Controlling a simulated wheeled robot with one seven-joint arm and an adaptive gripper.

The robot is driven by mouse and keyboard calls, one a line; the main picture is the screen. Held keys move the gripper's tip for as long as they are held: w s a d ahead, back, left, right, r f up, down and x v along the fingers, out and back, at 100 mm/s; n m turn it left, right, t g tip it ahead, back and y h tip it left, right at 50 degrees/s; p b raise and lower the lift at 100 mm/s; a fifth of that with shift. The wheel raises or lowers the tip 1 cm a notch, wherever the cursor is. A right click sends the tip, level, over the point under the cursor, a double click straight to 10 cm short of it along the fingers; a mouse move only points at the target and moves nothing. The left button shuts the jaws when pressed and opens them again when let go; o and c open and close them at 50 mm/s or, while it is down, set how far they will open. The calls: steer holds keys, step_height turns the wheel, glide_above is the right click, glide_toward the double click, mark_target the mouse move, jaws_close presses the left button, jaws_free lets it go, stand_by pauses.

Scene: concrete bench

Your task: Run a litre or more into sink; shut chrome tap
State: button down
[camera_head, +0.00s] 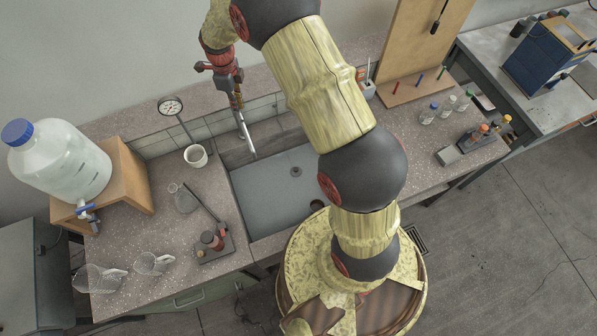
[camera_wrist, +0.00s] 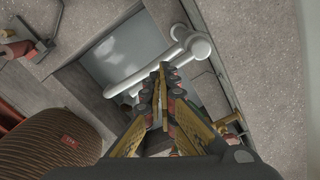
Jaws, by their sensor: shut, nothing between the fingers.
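The chrome tap (camera_head: 244,133) stands at the back left of the sink (camera_head: 268,212), its spout reaching over the basin. In the wrist view the pale, shiny tap (camera_wrist: 160,67) lies just beyond my fingertips, with the sink basin (camera_wrist: 118,45) behind it. My gripper (camera_head: 237,103) is at the back of the sink, above the tap. In the wrist view my gripper (camera_wrist: 165,75) has its fingers together with nothing between them. Its tips are close to the tap; I cannot tell whether they touch. No water stream is discernible. My arm hides part of the basin's right side.
A large bottle with a spigot (camera_head: 62,160) stands on a wooden stand at left. Small bottles (camera_head: 446,105) stand at right. A pegboard (camera_head: 415,45) rises behind.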

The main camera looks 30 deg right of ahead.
steer(key=shift+r+p, duration=1.55)
steer(key=shift+r, duration=1.5)
